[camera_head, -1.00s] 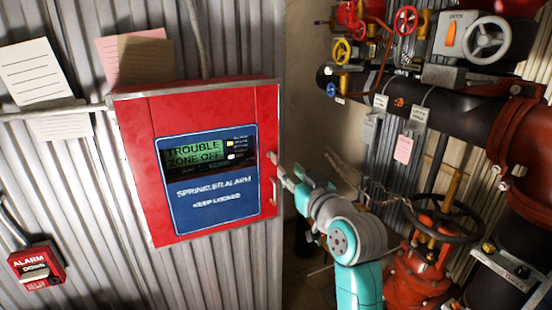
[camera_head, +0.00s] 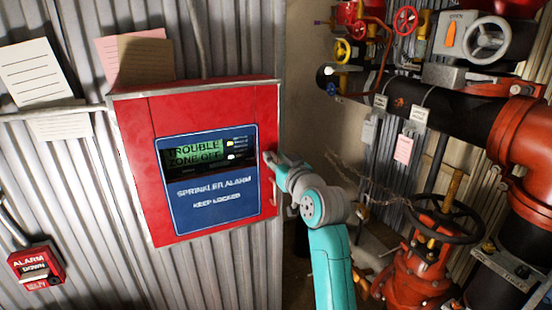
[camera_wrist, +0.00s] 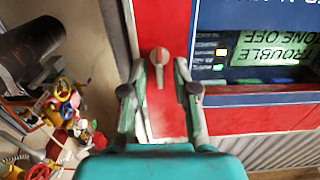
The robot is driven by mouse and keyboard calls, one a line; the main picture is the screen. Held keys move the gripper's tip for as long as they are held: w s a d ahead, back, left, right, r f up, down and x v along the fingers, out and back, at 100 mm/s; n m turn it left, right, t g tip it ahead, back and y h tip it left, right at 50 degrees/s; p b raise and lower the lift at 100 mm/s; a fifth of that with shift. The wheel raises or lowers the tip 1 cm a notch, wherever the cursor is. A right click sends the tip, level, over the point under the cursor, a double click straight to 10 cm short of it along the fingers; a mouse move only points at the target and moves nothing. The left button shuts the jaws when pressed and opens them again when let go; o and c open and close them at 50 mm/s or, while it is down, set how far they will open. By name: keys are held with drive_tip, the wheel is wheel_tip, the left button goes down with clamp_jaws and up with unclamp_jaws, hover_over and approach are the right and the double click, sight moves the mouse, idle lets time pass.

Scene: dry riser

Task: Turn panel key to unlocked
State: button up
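The red alarm panel (camera_head: 135,130) hangs on the corrugated wall at centre left in the head view. Its blue face reads "TROUBLE ZONE OFF" and "SPRINKLER ALARM KEEP LOCKED". The wrist view shows the panel upside down (camera_wrist: 250,118). There the panel key (camera_wrist: 159,57), a small grey piece with a round head and narrow stem, stands on the red strip beside the display. My gripper (camera_wrist: 160,70) is open, with one finger on each side of the key; contact is not clear. In the head view my gripper (camera_head: 271,160) is at the panel's right edge and hides the key.
A red alarm pull box (camera_head: 35,265) is at lower left. Paper notes (camera_head: 35,72) are on the wall. Dark and red pipes with a large handwheel (camera_head: 440,220) and small coloured valves (camera_head: 405,20) fill the right side. A gap lies between panel and pipes.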

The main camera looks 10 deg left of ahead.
clamp_jaws()
drive_tip(key=shift+m, duration=0.3)
drive_tip(key=m, duration=0.3)
drive_tip(key=shift+w+d+m, duration=0.1)
drive_tip(key=shift+m, duration=0.2)
drive_tip(key=shift+w+d+f+m, duration=0.1)
drive_tip(key=shift+f+m, duration=0.05)
drive_tip(key=shift+m, duration=2.1)
drive_tip(key=shift+s+d+f+m, duration=0.1)
drive_tip(key=shift+m, duration=2.2)
drive_tip(key=shift+w+f+m, duration=0.1)
drive_tip(key=shift+f+m, duration=0.05)
drive_tip(key=shift+m, duration=2.1)
